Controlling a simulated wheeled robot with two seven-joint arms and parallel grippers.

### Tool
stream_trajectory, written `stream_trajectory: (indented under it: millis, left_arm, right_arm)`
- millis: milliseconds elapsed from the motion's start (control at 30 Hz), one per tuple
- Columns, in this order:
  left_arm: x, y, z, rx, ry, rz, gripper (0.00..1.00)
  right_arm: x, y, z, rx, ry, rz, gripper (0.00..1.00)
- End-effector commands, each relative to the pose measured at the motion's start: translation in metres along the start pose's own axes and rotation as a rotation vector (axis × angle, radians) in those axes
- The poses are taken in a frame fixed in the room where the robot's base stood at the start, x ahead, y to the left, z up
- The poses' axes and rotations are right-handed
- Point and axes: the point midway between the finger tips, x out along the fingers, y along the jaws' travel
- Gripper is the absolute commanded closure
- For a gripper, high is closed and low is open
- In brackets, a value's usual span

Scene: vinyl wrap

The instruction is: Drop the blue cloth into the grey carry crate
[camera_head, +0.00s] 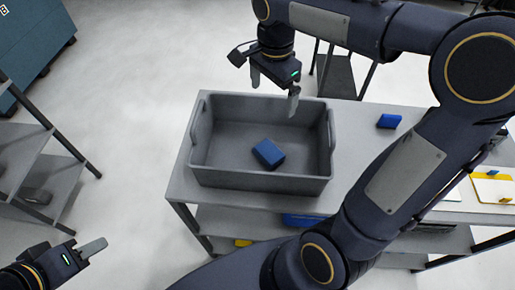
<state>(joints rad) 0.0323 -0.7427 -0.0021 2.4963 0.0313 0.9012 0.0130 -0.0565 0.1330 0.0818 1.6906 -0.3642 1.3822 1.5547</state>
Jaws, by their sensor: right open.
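The grey carry crate (260,183) stands on the grey table. A dark blue folded piece, which looks like the blue cloth (268,153), lies tilted on the crate's floor, inside its walls. My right gripper (275,90) is above the crate's far rim with its fingers apart and nothing between them. It is clear of the cloth. My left gripper (92,250) is low at the bottom left, away from the table. Its fingers are seen edge-on, so their spacing is unclear.
A brighter blue block (389,121) lies on the table right of the crate. Yellow-and-white items (492,190) sit at the right edge. A lower shelf holds a blue item (302,219). A shelf rack (38,165) stands at the left. My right arm covers much of the table's right.

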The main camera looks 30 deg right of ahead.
Motion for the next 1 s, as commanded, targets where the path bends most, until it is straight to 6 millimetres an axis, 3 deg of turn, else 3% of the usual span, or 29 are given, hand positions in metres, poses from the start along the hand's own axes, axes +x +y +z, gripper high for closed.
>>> stream_trajectory:
  millis: [200,400,1000]
  left_arm:
    - [0.002,-0.001,0.001,0.000,0.000,0.000,0.64]
    - [0.003,-0.001,0.001,0.000,0.000,0.000,0.64]
    - [0.002,-0.001,0.001,0.000,0.000,0.000,0.64]
  right_arm:
    - [-0.038,-0.001,0.000,-0.001,0.000,-0.005,0.00]
    - [-0.063,0.000,0.001,-0.001,0.000,-0.003,0.00]
    - [-0.067,0.005,0.001,-0.027,-0.005,-0.012,0.00]
